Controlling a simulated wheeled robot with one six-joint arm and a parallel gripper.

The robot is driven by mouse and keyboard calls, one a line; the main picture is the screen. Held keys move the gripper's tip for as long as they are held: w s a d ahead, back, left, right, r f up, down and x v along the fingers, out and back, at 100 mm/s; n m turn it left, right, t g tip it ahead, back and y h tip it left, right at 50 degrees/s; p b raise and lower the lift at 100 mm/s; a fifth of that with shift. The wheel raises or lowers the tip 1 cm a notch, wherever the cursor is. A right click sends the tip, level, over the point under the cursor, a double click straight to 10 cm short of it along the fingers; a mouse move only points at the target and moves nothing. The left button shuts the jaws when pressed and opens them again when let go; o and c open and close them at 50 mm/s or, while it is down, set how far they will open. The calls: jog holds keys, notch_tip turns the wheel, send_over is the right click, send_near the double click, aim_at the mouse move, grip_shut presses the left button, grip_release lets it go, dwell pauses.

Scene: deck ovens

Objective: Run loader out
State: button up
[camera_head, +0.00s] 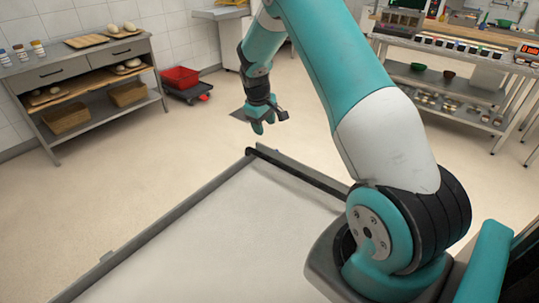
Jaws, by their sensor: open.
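The loader (190,230) fills the lower middle of the view. It has a pale flat bed, grey side rails and a dark bar (295,172) across its far end. The bed looks bare. My gripper (264,125) hangs beyond the loader's far left corner, over the floor in the picture, with its jaws open and empty. It appears apart from the bar. My arm covers the loader's right side, and its near end is cut off by the frame.
A grey workbench (75,70) with dough pieces, boards and baskets stands at left. A red crate (180,77) sits on a low dark dolly beside it. A steel counter (450,50) stands at back right. Open floor (150,140) lies between.

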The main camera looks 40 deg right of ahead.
aim_at(270, 158)
jog(key=d+f, duration=0.1)
jog(key=f, duration=0.4)
jog(key=d+f+p, duration=0.1)
jog(key=f, duration=0.4)
jog(key=d+f+p, duration=0.1)
jog(key=f, duration=0.5)
jog(key=shift+w, duration=0.2)
grip_shut()
